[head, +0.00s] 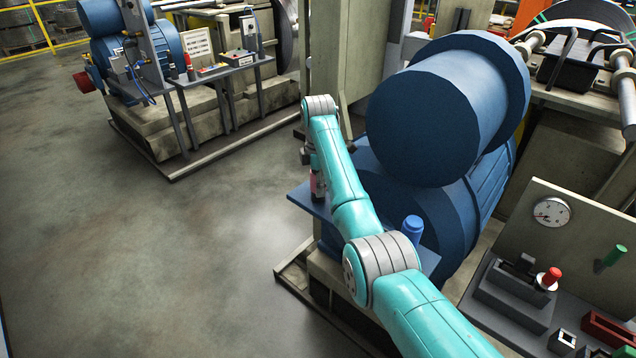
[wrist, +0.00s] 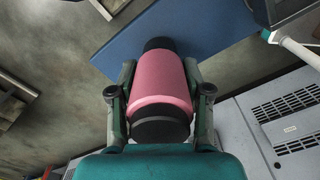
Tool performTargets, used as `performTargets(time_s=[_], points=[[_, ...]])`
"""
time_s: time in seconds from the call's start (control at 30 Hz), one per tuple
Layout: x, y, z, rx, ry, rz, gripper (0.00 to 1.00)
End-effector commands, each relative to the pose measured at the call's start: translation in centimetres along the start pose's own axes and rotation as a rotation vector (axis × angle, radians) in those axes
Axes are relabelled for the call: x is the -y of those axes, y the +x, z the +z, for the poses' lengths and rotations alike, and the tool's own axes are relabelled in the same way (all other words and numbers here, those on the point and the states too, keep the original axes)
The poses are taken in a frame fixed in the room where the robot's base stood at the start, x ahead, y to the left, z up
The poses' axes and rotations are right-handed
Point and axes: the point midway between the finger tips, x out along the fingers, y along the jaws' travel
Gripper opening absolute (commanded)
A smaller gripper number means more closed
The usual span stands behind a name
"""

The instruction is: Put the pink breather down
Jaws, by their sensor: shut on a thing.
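The pink breather (wrist: 162,78) is a pink cylinder with dark ends. My gripper (wrist: 160,88) is shut on it, one finger on each side, in the wrist view. In the head view the pink breather (head: 317,186) shows only as a small pink patch by my gripper (head: 314,172), at the left end of a blue shelf (head: 312,202). The blue shelf (wrist: 215,30) lies behind the breather in the wrist view. I cannot tell whether the breather touches the shelf.
A blue cylinder (head: 413,228) stands near the right end of the shelf, beyond my arm. A large blue motor (head: 440,110) rises right behind the shelf. A panel with a gauge (head: 551,212) and small fixtures is at the lower right. Open floor (head: 180,250) lies to the left.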

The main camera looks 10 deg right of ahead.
Motion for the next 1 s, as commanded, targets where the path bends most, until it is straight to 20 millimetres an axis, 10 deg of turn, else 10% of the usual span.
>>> performTargets(time_s=[0.53, 0.57, 0.67, 1.0], points=[[-0.01, 0.56, 0.0, 0.0, 0.0, 0.001, 0.09], [-0.02, 0.55, 0.0, 0.0, 0.0, 0.001, 0.54], [-0.02, 0.54, 0.0, 0.0, 0.0, 0.001, 0.78], [-0.01, 0.41, 0.0, 0.0, 0.0, 0.0, 0.78]])
